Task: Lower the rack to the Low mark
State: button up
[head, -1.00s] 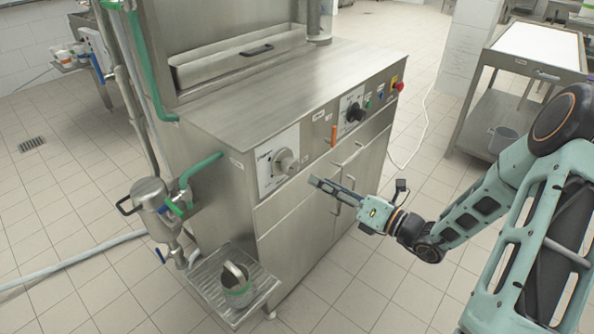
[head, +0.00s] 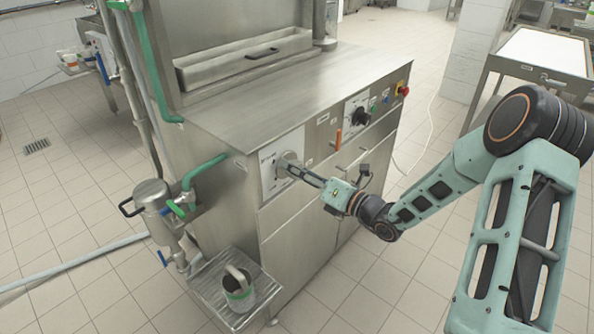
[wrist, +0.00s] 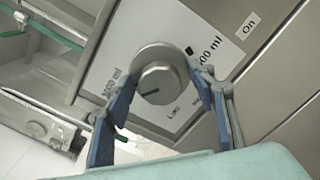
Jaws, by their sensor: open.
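A round grey knob (head: 282,165) sits on a white dial plate (head: 268,177) on the front panel of the steel machine. In the wrist view the knob (wrist: 160,82) lies between the fingers of my gripper (wrist: 162,76). The fingers are open, one on each side; I cannot tell whether they touch it. A dark pointer line on the knob points to the lower left. In the head view my gripper (head: 293,167) partly hides the knob. A slatted rack (head: 215,290) stands low at the machine's left side.
A cup-like container (head: 238,288) with a green band stands on the slatted rack. An orange lever (head: 338,139), a black knob (head: 361,117) and a red button (head: 402,90) are further right on the panel. A steel pump with hoses (head: 157,208) stands left.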

jog(key=c, duration=1.2)
jog(key=shift+o, duration=0.2)
jog(key=shift+n, duration=0.3)
jog(key=n+b, duration=0.1)
jog(key=n, duration=0.2)
jog(key=shift+n, duration=0.4)
jog(key=n+b, duration=0.2)
jog(key=n, duration=0.1)
jog(key=shift+f+n, duration=0.15)
jog(key=shift+n, duration=0.15)
jog(key=n+b, duration=0.4)
jog(key=n, duration=0.1)
jog(key=shift+s+f, duration=0.1)
jog(key=shift+n+b, duration=1.45)
jog(key=shift+n, duration=0.05)
jog(key=shift+r, duration=0.25)
